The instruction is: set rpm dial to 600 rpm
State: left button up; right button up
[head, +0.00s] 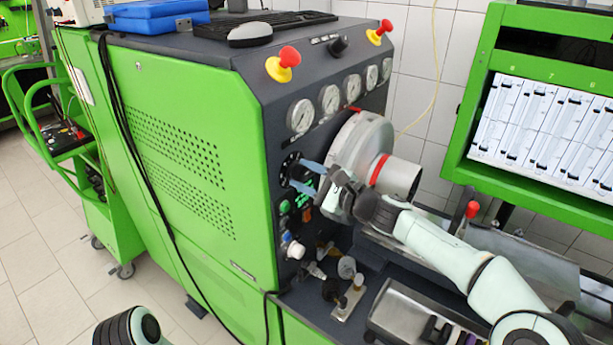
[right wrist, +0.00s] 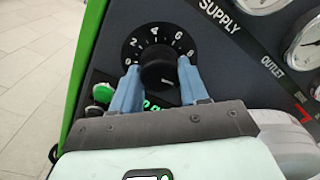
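The rpm dial (right wrist: 157,68) is a black round knob on a black disc with white numbers, on the dark front panel. Its short white mark faces the lower right in the right wrist view. My right gripper (right wrist: 160,72) has its two blue fingers on either side of the knob, tips close to the disc. No clear gap shows between fingers and knob, but I cannot tell whether they press on it. In the head view, the right gripper (head: 302,174) is at the dial disc (head: 286,166). A green digital display (right wrist: 153,104) is mostly hidden and unreadable. My left gripper is out of view.
Pressure gauges (head: 330,98) and red mushroom buttons (head: 283,64) sit on the panel's upper part. A large grey metal cylinder (head: 398,180) is close beside my right wrist. Below the dial are small buttons (head: 284,207) and a white knob (head: 295,249). Fittings (head: 345,292) stand on the bench.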

jog(key=shift+f+n+b, duration=0.15)
jog(key=shift+n+b, duration=0.25)
jog(key=n+b, duration=0.4)
jog(key=n, duration=0.1)
jog(key=shift+n, duration=0.4)
jog(key=n+b, duration=0.2)
jog(key=n, duration=0.2)
jog(key=shift+n, duration=0.3)
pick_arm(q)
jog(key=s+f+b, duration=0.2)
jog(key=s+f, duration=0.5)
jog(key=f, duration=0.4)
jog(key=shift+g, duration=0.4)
pick_arm(e)
jog(key=shift+r+n, duration=0.15)
jog(key=shift+n, duration=1)
jog(key=shift+r+n, duration=0.1)
jog(key=shift+n, duration=1.05)
jog(key=o, duration=1.1)
jog(key=shift+c, duration=0.2)
